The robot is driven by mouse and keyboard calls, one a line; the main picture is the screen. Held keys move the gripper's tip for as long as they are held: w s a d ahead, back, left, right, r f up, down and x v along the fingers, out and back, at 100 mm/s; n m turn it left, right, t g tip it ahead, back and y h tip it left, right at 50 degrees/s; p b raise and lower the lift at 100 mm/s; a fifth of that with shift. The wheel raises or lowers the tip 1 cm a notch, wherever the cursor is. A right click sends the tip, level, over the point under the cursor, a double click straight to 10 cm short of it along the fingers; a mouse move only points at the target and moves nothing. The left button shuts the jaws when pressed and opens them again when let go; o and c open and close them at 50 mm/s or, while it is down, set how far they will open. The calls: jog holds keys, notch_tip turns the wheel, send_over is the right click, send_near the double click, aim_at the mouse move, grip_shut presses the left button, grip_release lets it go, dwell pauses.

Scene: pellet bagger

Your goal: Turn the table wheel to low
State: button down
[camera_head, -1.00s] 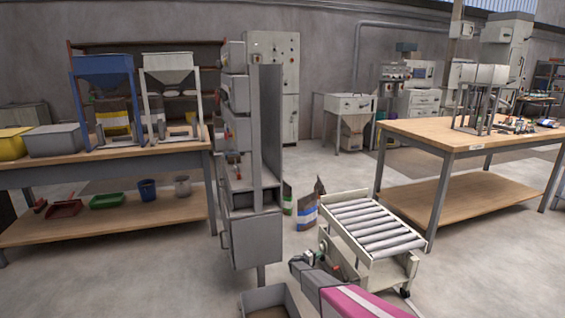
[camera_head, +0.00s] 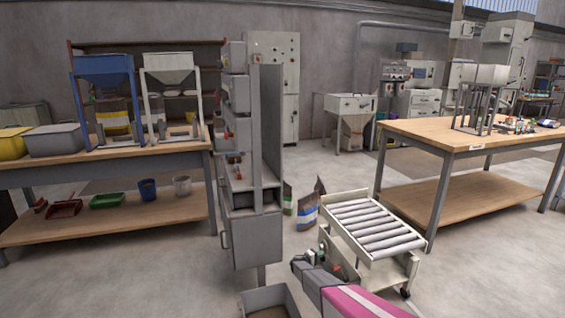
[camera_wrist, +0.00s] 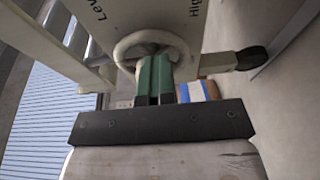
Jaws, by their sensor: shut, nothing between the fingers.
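The table wheel (camera_wrist: 128,47) is a pale ring on the side of the roller table (camera_head: 335,244). The wrist view shows it against a pale panel (camera_wrist: 95,18) with dark lettering, partly cut off, including "High" at the right. My gripper (camera_wrist: 154,62) has green fingers that are shut with nothing between them. The fingertips overlap the wheel's ring in the wrist view and appear to reach into it; contact cannot be told. In the head view my gripper (camera_head: 316,257) is at the left side of the roller table, and the wheel is not clearly visible there.
A bag with a blue band (camera_head: 308,211) stands behind the roller table. A tall grey machine (camera_head: 255,243) stands to the left, with an open bin (camera_head: 252,304) at its foot. A workbench (camera_head: 430,131) is at the right.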

jog(key=shift+w+d+r, duration=0.15)
jog(key=shift+d+r, duration=0.05)
jog(key=shift+d, duration=0.3)
notch_tip(320, 180, up, 3)
jog(key=shift+w+f, duration=0.1)
jog(key=shift+f, duration=0.1)
jog(key=shift+w+r, duration=0.15)
dwell(0.6)
jog(key=shift+s+d+r, duration=0.1)
jog(key=shift+s+r, duration=0.05)
jog(key=shift+s, duration=0.2)
send_near(322, 249)
jog(key=shift+w+d+r, duration=0.2)
jog(key=shift+d+r, duration=0.1)
jog(key=shift+d, duration=0.15)
jog(key=shift+w+d+r, duration=0.2)
jog(key=shift+d+r, duration=0.05)
jog(key=shift+d, duration=0.2)
